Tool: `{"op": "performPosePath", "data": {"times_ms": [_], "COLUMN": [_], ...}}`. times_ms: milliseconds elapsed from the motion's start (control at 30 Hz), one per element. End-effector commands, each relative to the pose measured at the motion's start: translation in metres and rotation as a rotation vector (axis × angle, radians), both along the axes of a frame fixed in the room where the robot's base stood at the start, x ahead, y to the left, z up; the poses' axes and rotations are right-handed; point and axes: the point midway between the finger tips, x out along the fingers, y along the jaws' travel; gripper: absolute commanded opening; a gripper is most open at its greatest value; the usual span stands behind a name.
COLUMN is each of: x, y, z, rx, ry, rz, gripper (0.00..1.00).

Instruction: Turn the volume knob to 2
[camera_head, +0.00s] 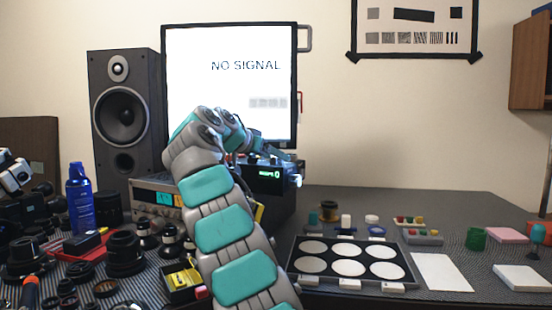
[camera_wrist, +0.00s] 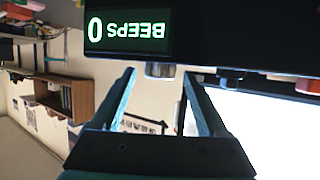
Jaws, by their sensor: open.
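The black box with a lit display stands in front of the monitor in the head view. Its display (camera_head: 264,173) also shows upside down in the wrist view (camera_wrist: 125,31), reading "BEEPS 0" in green and white. A short silver knob (camera_wrist: 160,70) sticks out from the box's edge beside the display in the wrist view; any marks on it are too small to read. My gripper (camera_wrist: 159,76) is open, its two teal fingers on either side of the knob with gaps. In the head view my arm hides most of the gripper and the knob.
The monitor (camera_head: 230,60) reads "NO SIGNAL" behind my arm. A tall speaker (camera_head: 121,150) and a silver device (camera_head: 155,195) stand left. Lens parts crowd the left table. A tray with white discs (camera_head: 297,265) lies right; the back right table is clear.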

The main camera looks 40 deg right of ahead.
Motion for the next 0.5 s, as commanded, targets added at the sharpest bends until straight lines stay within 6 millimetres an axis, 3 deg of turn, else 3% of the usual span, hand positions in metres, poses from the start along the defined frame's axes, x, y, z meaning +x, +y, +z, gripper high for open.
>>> {"op": "performPosePath", "data": {"times_ms": [300, 500], "x": [-0.01, -0.012], "y": [0.046, 0.053], "z": [0.021, 0.022], "rx": [-0.002, 0.0], "ry": [-0.002, 0.0], "rz": [0.001, 0.0], "gripper": [0.77, 0.77]}}
